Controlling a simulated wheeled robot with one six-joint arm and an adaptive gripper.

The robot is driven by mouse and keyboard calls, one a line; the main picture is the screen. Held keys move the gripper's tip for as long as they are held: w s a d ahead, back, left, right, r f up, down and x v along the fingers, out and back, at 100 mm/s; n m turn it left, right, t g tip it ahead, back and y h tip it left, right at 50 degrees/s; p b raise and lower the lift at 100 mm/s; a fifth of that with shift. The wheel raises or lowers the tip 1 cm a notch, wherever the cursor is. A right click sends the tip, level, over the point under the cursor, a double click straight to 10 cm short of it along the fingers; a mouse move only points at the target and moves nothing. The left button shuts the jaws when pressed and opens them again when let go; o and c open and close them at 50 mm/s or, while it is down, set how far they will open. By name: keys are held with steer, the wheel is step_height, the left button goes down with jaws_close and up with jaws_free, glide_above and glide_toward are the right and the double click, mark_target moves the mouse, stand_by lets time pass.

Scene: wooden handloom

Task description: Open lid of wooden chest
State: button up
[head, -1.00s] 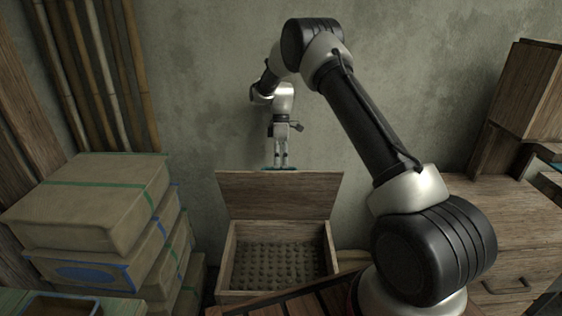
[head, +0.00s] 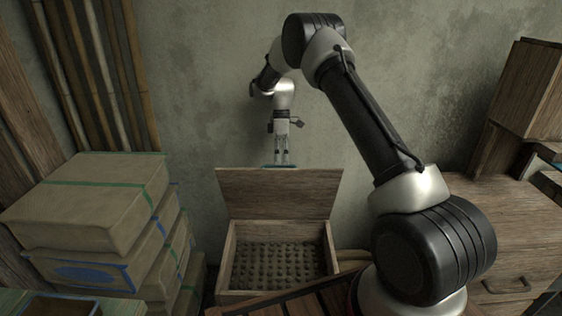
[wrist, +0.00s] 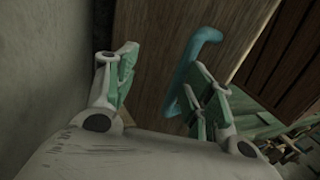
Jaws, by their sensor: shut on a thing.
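The wooden chest (head: 328,262) stands on the floor against the wall, with a bumpy dark surface showing inside. Its lid (head: 278,194) is raised and stands near upright at the back. A teal handle (head: 266,166) sits at the lid's top edge and shows larger in the wrist view (wrist: 188,72). My gripper (head: 281,161) points down at the top edge of the lid and is shut on the handle. In the wrist view the fingers (wrist: 170,78) lie on either side of the lid's edge area, the right one touching the handle; the exact grip is partly hidden.
Stacked boxes with green and blue bands (head: 95,200) stand left of the chest. A wooden drawer cabinet (head: 500,225) is at the right. Bamboo poles (head: 100,75) lean at the back left. The plaster wall (head: 215,90) is close behind the lid.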

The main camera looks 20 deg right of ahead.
step_height(320, 180, up, 8)
steer(key=shift+a+r, duration=0.1)
